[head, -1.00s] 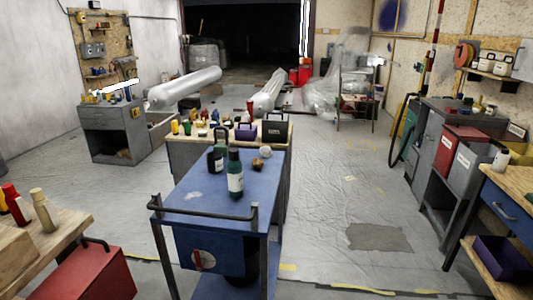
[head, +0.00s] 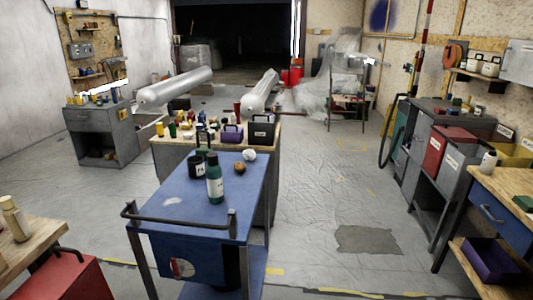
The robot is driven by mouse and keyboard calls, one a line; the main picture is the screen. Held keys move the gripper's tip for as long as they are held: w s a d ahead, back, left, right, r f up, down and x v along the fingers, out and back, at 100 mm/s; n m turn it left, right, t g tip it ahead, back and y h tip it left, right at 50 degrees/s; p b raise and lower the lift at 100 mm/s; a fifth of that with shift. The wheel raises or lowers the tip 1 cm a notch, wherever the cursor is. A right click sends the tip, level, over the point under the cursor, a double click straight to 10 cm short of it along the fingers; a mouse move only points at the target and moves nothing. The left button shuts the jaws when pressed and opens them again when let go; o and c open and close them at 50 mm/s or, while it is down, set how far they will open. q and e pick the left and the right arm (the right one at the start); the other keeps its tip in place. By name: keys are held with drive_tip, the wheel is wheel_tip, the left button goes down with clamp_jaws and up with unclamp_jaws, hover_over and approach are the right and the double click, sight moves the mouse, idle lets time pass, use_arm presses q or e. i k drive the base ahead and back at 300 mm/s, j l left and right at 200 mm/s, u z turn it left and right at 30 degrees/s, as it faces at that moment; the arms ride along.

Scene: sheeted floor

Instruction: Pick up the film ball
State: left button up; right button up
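A small whitish crumpled ball (head: 249,155), which looks like the film ball, rests on the far right part of the blue cart's top (head: 178,204). A small brown round thing (head: 239,168) lies just in front of it. A dark green bottle with a pale label (head: 214,180) stands nearer on the cart, with a dark labelled container (head: 197,166) to its left. Neither of my grippers is in view.
A wooden-topped bench (head: 168,143) with several small items stands right behind the cart. A black handle rail (head: 180,222) runs along the cart's near edge. Sheeted floor (head: 320,200) is open to the cart's right. A workbench (head: 505,200) stands at right.

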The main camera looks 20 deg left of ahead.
sight(249, 155)
drive_tip(key=i+l+z, duration=0.1)
drive_tip(key=i+l, duration=0.15)
drive_tip(key=i, duration=0.25)
drive_tip(key=i+l+z, duration=0.1)
drive_tip(key=i, duration=0.45)
drive_tip(key=i+l+z, duration=0.1)
drive_tip(key=i+l, duration=0.2)
drive_tip(key=i, duration=0.25)
drive_tip(key=i+j+u, duration=0.1)
drive_tip(key=i+u, duration=0.75)
drive_tip(key=i+l+u, duration=0.15)
drive_tip(key=i+u, duration=0.15)
drive_tip(key=u, duration=0.15)
drive_tip(key=i+l+u, duration=0.3)
drive_tip(key=u, duration=0.15)
